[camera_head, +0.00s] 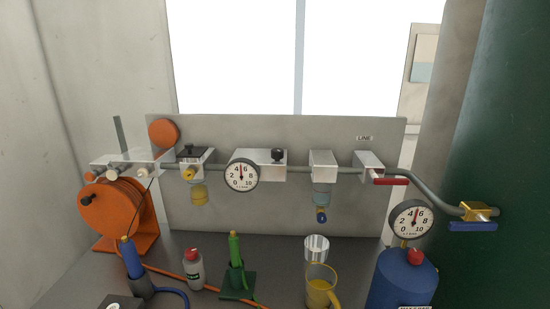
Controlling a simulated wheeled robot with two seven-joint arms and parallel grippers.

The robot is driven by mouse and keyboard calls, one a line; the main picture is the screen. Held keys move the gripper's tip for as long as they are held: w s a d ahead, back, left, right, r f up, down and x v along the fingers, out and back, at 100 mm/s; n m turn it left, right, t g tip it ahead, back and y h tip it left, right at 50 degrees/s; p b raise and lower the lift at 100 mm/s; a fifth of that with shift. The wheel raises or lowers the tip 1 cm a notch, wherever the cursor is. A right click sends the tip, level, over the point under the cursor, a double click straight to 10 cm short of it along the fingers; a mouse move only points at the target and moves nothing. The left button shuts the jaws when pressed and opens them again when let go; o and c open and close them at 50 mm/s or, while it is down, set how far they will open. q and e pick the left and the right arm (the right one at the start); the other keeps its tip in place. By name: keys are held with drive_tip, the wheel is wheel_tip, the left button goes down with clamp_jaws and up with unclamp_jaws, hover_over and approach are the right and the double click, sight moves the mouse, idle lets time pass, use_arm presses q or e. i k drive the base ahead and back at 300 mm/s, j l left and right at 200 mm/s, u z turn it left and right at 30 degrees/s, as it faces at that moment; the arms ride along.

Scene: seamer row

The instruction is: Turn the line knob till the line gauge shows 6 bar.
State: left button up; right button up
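A round white gauge (242,175) with a dark rim is set on the pipe on the grey panel. Its needle points about straight up, between the 4 and the 6. A small black knob (279,156) sits on the pale block (265,170) just right of it. I cannot tell for sure that these are the line gauge and line knob; a "LINE" label (365,138) is farther right on the panel. A second gauge (411,220) stands above the blue tank (400,279), its needle also near vertical. Neither of my grippers is in view.
A red lever (390,181) and a blue-handled brass valve (475,220) are on the pipe at right. An orange hose reel (112,208) stands at left.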

sight(277, 154)
drive_tip(key=i+l, duration=0.1)
drive_tip(key=l, duration=0.4)
drive_tip(key=i+l, duration=0.1)
drive_tip(key=l, duration=0.4)
drive_tip(key=i+l, duration=0.1)
drive_tip(key=l, duration=0.4)
